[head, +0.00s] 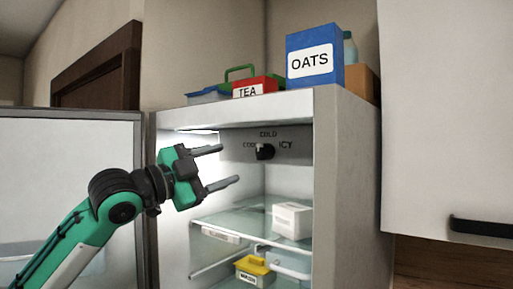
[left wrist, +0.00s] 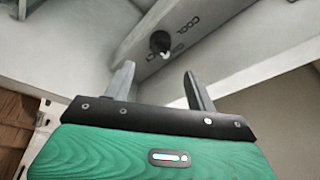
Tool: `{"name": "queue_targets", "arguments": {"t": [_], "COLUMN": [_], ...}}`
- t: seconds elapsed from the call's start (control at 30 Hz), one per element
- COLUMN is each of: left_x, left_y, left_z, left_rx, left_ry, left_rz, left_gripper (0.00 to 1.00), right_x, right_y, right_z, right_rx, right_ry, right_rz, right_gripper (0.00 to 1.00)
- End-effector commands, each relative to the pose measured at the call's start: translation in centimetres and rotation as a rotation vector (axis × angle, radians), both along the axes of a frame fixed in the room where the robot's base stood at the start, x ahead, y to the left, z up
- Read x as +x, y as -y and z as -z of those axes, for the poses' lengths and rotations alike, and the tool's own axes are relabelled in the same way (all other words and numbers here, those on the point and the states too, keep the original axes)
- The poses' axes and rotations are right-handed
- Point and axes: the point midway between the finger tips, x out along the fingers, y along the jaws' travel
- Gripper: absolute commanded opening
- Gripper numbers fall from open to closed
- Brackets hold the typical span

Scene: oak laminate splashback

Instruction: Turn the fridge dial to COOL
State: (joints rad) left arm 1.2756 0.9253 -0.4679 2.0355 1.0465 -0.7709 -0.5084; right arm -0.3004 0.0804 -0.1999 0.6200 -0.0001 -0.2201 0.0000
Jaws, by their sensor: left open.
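The fridge dial (head: 266,153) is a small black knob with a white pointer, high on the fridge's back wall. COOL is printed at its left, COLD above it and ICY at its right. The dial also shows in the left wrist view (left wrist: 159,41), beyond the fingertips. My left gripper (head: 229,164) is open and empty, at the upper fridge opening, left of the dial and apart from it. It also shows in the left wrist view (left wrist: 158,71). My right gripper is not in view.
The fridge door (head: 70,190) stands open at the left. Below the dial, a glass shelf (head: 245,222) holds a white box (head: 292,220); a yellow-lidded tub (head: 252,271) sits lower. An oats box (head: 314,58) and tea box (head: 254,88) stand on top. Space around the dial looks clear.

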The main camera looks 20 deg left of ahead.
Motion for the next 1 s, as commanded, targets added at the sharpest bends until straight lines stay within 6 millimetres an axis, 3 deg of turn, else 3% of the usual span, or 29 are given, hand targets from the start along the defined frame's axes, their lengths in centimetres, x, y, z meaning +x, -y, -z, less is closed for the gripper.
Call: {"name": "queue_targets", "arguments": {"t": [0.03, 0.2, 0.5, 0.97, 1.0], "left_x": [0.9, 3.7, 7.2, 8.1, 8.1], "left_y": [0.7, 2.6, 4.9, 5.4, 5.4], "left_z": [-0.9, -1.6, -2.2, -2.1, -2.1], "left_rx": [-0.002, -0.002, 0.000, 0.000, 0.000], "left_ry": [-0.002, -0.004, -0.002, -0.001, -0.001], "left_rz": [0.003, 0.003, 0.000, -0.001, -0.001], "left_gripper": [0.57, 0.57, 0.57, 0.57, 0.49], "right_x": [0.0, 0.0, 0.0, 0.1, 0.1], "right_y": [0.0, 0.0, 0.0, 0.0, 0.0], "right_z": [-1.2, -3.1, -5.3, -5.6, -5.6], "right_rx": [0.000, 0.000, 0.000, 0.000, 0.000], "right_ry": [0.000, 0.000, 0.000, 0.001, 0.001], "right_rz": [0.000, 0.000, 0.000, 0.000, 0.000], "right_gripper": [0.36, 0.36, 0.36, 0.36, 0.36]}}
